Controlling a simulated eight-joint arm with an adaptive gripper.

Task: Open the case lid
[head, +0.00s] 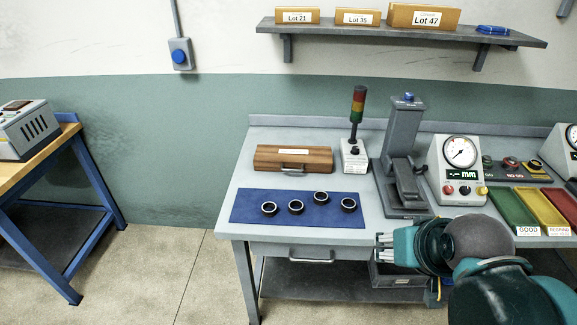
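The wooden case (305,154) sits at the back left of the grey workbench, behind the blue mat. Its lid looks closed, and a small metal handle (293,168) is on its front side. My gripper (381,246) is at the bench's front edge, to the right of the mat and well apart from the case. It points left. Its fingers are small and partly merged with the wrist in this view, so I cannot see whether they are open or shut.
Several dark rings (296,207) lie on the blue mat (245,208) in front of the case. A signal tower (355,150) stands just right of the case, then a grey press (402,150) and a dial gauge (459,160). A shelf (400,31) hangs above.

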